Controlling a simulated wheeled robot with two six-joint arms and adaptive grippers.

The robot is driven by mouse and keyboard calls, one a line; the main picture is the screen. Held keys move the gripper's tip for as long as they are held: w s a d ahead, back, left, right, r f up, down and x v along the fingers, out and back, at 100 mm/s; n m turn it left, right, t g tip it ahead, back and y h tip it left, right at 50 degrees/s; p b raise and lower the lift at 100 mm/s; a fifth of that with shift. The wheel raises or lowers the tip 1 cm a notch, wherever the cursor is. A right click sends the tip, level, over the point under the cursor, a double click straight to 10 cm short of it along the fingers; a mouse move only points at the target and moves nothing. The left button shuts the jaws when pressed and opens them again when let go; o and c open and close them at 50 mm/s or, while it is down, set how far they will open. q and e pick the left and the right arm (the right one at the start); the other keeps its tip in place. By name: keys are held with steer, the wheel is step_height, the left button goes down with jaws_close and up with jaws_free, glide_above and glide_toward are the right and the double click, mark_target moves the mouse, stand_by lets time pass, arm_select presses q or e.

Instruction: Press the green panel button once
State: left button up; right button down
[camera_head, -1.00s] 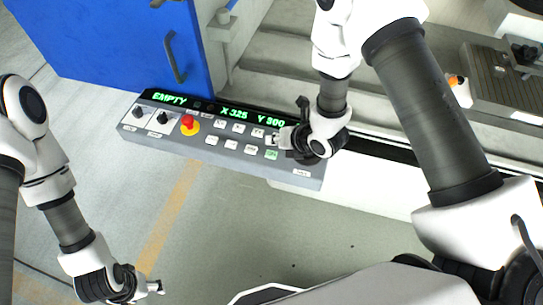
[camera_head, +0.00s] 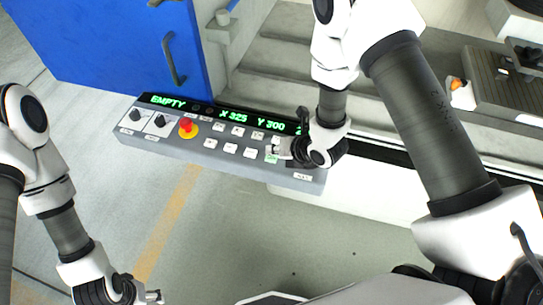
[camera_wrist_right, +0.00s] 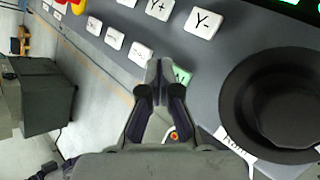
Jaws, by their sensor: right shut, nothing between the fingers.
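The green button (camera_head: 271,158) is a small pale-green key in the lower row of the grey control panel (camera_head: 240,168), at the row's right end. In the right wrist view the green button (camera_wrist_right: 182,75) shows just behind and to the right of my fingertips and is partly covered by them. My right gripper (camera_head: 277,150) is shut and empty, with its tips close to the green button; it also shows in the wrist view (camera_wrist_right: 158,70). I cannot tell whether the tips touch the button. My left gripper (camera_head: 155,296) hangs at the bottom left, away from the panel.
White keys (camera_head: 230,148) stand beside the green one, with a red stop button (camera_head: 187,127) further left. A large black knob (camera_wrist_right: 283,103) stands right of the green button. A lit display (camera_head: 235,116) runs along the panel's back. A blue door (camera_head: 120,45) is behind.

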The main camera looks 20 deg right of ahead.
mark_target(273, 158)
stand_by(0.7)
steer(key=shift+f+b, duration=0.4)
steer(key=shift+b, duration=0.1)
steer(key=shift+f+b, duration=0.4)
stand_by(0.3)
stand_by(0.3)
steer(key=shift+r+p, duration=0.4)
steer(key=shift+r, duration=0.45)
steer(key=shift+r+p, duration=1.55)
steer(key=shift+r, duration=1)
steer(key=shift+f, duration=0.1)
